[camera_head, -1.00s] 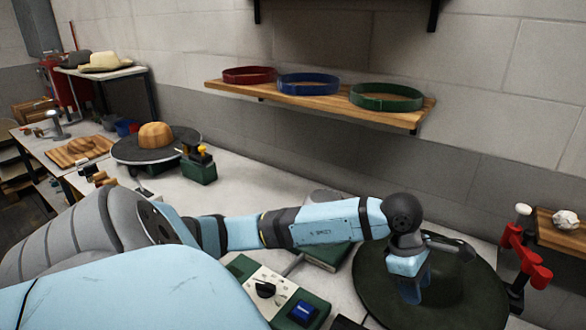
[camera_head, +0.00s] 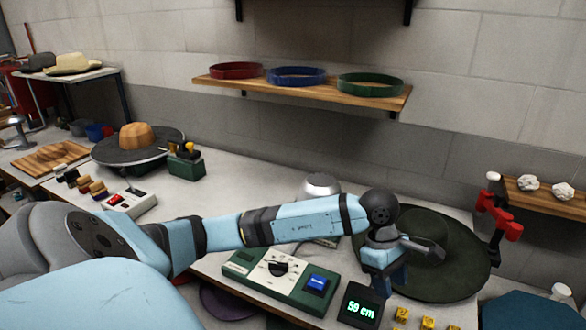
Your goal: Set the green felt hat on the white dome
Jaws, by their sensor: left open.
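The dark green felt hat (camera_head: 458,262) lies at the right end of the bench, its wide round brim flat and its low crown up. My forearm covers its left part. A pale, rounded, shiny dome (camera_head: 321,184) shows just behind my left forearm. Its lower part is hidden, and it is bare on top. My left gripper (camera_head: 385,288) points down at the hat's front-left brim edge in the picture. It is open and holds nothing; I cannot tell whether it touches the brim. My right gripper is not in view.
A green control box (camera_head: 240,262) with a dial and blue button, and a "59 cm" display (camera_head: 359,306), stand in front of my arm. A red clamp (camera_head: 497,215) is right of the hat. A wall shelf (camera_head: 300,90) holds coloured bands.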

